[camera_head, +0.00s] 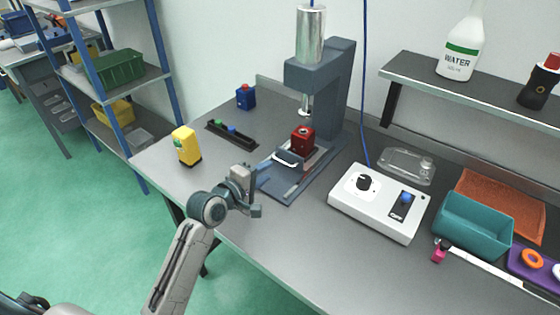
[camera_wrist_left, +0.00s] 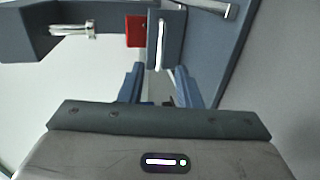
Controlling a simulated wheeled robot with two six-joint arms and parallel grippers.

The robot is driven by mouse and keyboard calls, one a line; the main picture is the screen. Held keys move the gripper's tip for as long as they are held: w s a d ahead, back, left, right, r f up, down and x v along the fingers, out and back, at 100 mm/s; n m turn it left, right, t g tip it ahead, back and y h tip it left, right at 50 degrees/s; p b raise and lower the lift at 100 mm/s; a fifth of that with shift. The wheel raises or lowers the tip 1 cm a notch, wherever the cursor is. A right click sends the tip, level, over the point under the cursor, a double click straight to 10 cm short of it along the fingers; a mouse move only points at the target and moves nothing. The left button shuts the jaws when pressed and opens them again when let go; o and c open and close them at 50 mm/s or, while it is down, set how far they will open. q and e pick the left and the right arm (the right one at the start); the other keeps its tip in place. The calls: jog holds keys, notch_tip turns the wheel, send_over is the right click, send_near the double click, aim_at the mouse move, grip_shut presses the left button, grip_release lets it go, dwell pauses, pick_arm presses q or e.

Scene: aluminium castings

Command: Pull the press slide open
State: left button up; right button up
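The press (camera_head: 322,90) is a grey-blue frame with a metal cylinder on top and a ram. Its slide (camera_head: 287,160) has a dark front plate with a white bar handle (camera_head: 286,163). A red block (camera_head: 302,138) sits on the slide under the ram. In the left wrist view the slide's front plate (camera_wrist_left: 176,40), the handle (camera_wrist_left: 160,45) and the red block (camera_wrist_left: 136,30) show ahead. My left gripper (camera_head: 266,175) is just in front of the handle. Its blue fingers are apart in the left wrist view (camera_wrist_left: 159,72), with nothing between them. My right gripper is not in view.
A shelf (camera_head: 470,92) overhangs the right side.

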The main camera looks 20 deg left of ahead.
aim_at(281, 162)
pick_arm(q)
jog(key=x, duration=0.3)
jog(key=shift+w+d, duration=0.15)
jog(key=shift+w, duration=0.2)
jog(key=x, duration=0.2)
jog(key=shift+w+f+p, duration=0.15)
jog(key=shift+w+p, duration=0.1)
jog(key=shift+p, duration=0.1)
jog(key=shift+w+d+f, duration=0.1)
jog(key=shift+w+d, duration=0.05)
jog(key=shift+w, duration=0.15)
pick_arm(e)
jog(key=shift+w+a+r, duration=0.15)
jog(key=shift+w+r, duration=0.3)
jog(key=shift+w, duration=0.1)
pick_arm(q)
jog(key=shift+w, duration=0.1)
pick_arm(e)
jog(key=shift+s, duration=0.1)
pick_arm(q)
grip_shut()
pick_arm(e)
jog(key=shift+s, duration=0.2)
